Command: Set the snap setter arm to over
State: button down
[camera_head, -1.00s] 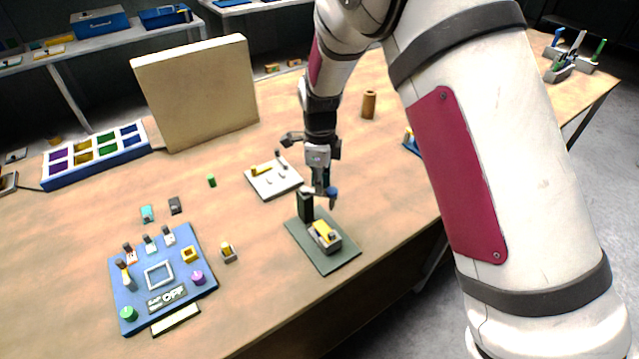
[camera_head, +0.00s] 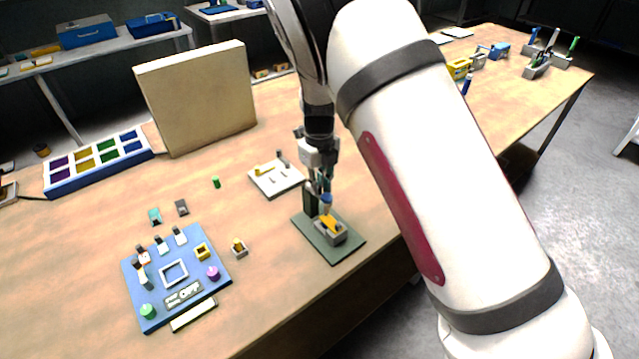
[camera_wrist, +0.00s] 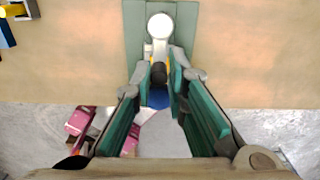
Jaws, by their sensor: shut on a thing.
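The snap setter has a dark green base plate (camera_head: 331,250), a dark upright post (camera_head: 310,198) and a grey block with a yellow top (camera_head: 330,228). A blue-ended arm tip (camera_head: 326,200) shows beside the post, just above and behind the yellow top. My gripper (camera_head: 322,188) is at the post and blue tip, its fingers pointing down. In the wrist view my gripper (camera_wrist: 160,80) is shut around the setter arm, with a dark knob (camera_wrist: 158,73) and a blue part (camera_wrist: 157,97) between the fingers. The fingers partly hide the arm.
A white plate with small parts (camera_head: 275,180) lies close behind the setter. A large tan board (camera_head: 198,95) stands behind. The table's front edge is near the setter.

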aim_at(320, 187)
jog(key=shift+d+m, duration=0.1)
jog(key=shift+m, duration=0.2)
jog(key=c, duration=1.6)
grip_release()
notch_tip(320, 187, up, 12)
